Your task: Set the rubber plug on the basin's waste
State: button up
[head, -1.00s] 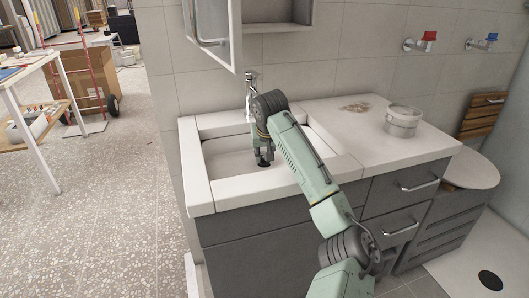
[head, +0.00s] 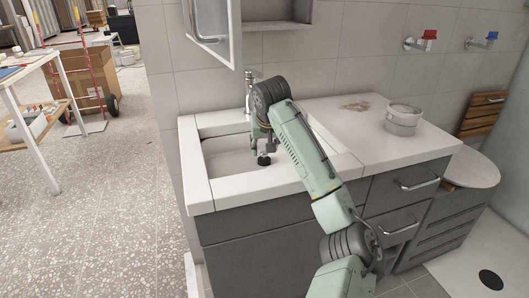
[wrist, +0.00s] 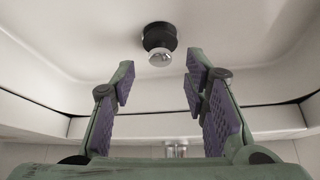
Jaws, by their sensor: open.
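The rubber plug (wrist: 158,36) is black with a shiny metal knob. It sits on the floor of the white basin (wrist: 70,45) in the wrist view. In the head view it is a small dark shape (head: 264,160) in the basin. My gripper (wrist: 159,75) has its purple-padded fingers spread, one on each side of the view and clear of the plug. In the head view my gripper (head: 261,143) is just above the plug, inside the basin. No bare waste opening shows; whatever lies under the plug is hidden, and I cannot tell how it is seated.
The chrome tap (head: 250,88) stands behind the basin, close to my wrist. An open mirror cabinet door (head: 212,30) hangs above left. A white tub (head: 403,119) and a brownish patch (head: 355,106) are on the countertop (head: 345,130) at right.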

jog(key=v, duration=0.8)
jog(key=shift+b, duration=0.35)
jog(key=shift+r, duration=0.15)
